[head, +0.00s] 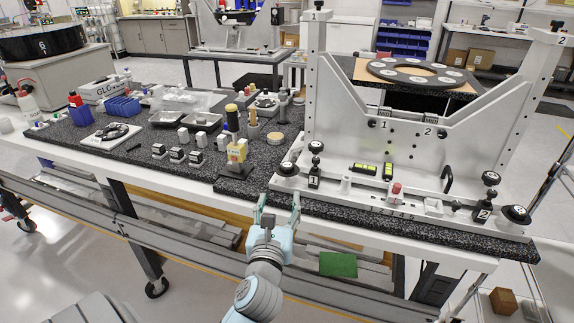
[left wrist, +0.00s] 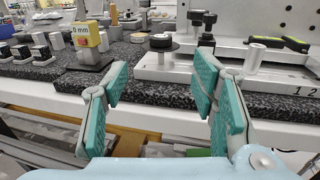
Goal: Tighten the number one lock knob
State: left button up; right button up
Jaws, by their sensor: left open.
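The mirror fixture (head: 400,190) stands on the black granite table top. At its left end are a flat round black knob (head: 288,168) and a taller black knob (head: 316,147) above a small black block with a white mark. In the left wrist view the flat knob (left wrist: 161,42) sits on a silver post, with the taller knob (left wrist: 207,40) just right of it.
A yellow "0 mm" block (head: 237,153) on a dark base stands left of the knobs. A red-topped part (head: 395,192) and black-and-yellow levels (head: 365,169) are on the fixture base. More knobs (head: 491,178) are at its right end. The table's front edge lies close ahead.

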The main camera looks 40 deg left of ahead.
aim_at(286, 171)
pick_arm(q)
jog(key=b+x, duration=0.2)
jog(key=x, duration=1.2)
jog(key=shift+f, duration=0.1)
